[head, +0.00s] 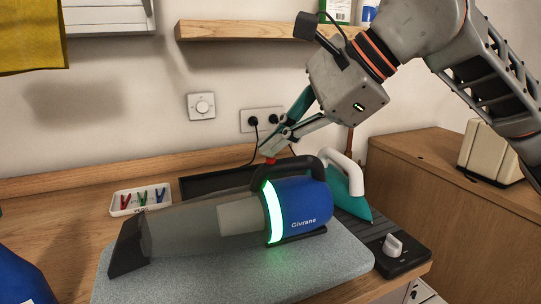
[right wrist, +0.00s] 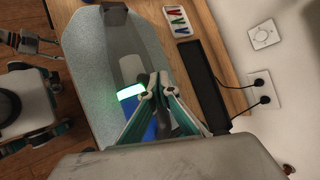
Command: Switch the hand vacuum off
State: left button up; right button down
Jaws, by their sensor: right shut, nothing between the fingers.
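The hand vacuum (head: 302,205) lies on a grey mat, with a blue body, a grey see-through nozzle to the left and a black handle on top. A ring around its body glows bright green. A small red part shows at the front of the handle, by my fingertips. My right gripper (head: 270,152) is shut and empty, its tips pointing down at that red part; I cannot tell whether they touch. In the right wrist view, the shut fingers (right wrist: 155,82) cover part of the vacuum, and its green ring (right wrist: 131,92) shows beside them. My left gripper is not seen in the head view.
The grey mat (head: 350,262) lies on a wooden counter. A white tray of coloured clips (head: 140,200) stands behind the nozzle. A teal iron-like object with a white handle (head: 345,178) stands right of the vacuum. Wall sockets with plugged cords (head: 262,119) and a shelf (head: 250,30) are behind.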

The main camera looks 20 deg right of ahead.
jog(key=shift+f, duration=0.1)
dwell(0.6)
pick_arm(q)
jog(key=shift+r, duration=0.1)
pick_arm(e)
jog(key=shift+r+p, duration=0.5)
jog(key=shift+r, duration=0.15)
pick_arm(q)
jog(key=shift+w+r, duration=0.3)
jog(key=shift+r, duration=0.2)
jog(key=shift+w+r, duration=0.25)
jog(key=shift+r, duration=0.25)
